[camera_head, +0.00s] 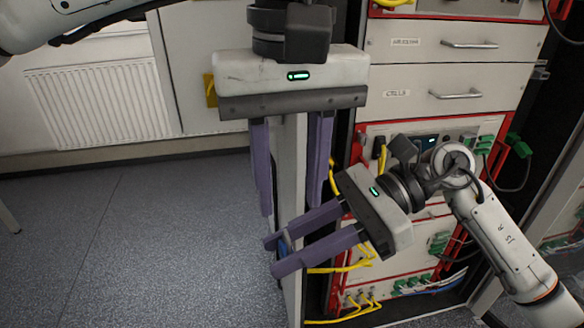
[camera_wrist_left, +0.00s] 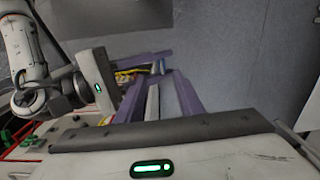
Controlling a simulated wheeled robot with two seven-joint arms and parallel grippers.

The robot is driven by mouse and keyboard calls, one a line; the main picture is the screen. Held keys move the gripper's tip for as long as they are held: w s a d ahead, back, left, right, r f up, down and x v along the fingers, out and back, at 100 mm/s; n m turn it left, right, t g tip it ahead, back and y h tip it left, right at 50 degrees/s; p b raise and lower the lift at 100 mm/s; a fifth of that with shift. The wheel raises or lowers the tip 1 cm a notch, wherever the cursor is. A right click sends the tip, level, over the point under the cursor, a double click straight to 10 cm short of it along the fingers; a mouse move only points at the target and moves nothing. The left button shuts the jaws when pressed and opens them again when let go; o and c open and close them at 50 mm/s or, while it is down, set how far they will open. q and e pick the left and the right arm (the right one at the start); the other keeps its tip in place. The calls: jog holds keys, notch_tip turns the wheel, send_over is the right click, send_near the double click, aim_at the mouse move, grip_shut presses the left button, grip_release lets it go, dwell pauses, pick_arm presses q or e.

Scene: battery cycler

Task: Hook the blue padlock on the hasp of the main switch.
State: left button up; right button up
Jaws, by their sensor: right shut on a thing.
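My right gripper (camera_head: 272,256) is shut on the blue padlock (camera_head: 284,243) low in the middle of the head view. Only a small blue part of the padlock shows between the purple fingers; its shackle is hidden or too small to make out. My left gripper (camera_head: 291,210) hangs just above, fingers pointing down and spread apart. A pale upright panel edge (camera_head: 294,135) shows between its fingers, and I cannot tell whether they touch it. In the left wrist view, the right gripper lies just beyond the left fingers (camera_wrist_left: 178,95). I cannot make out the main switch or its hasp.
A red-framed equipment rack with drawers (camera_head: 450,92) stands at the right. Yellow cables (camera_head: 350,262) hang close to the right gripper, and green connectors (camera_head: 520,146) stick out. A radiator (camera_head: 100,100) is on the back wall.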

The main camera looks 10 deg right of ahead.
aim_at(290, 245)
pick_arm(q)
notch_tip(290, 245, down, 10)
jog(key=shift+r, duration=0.1)
dwell(0.4)
grip_shut()
pick_arm(e)
jog(key=o, duration=1.2)
jog(key=shift+c, duration=0.2)
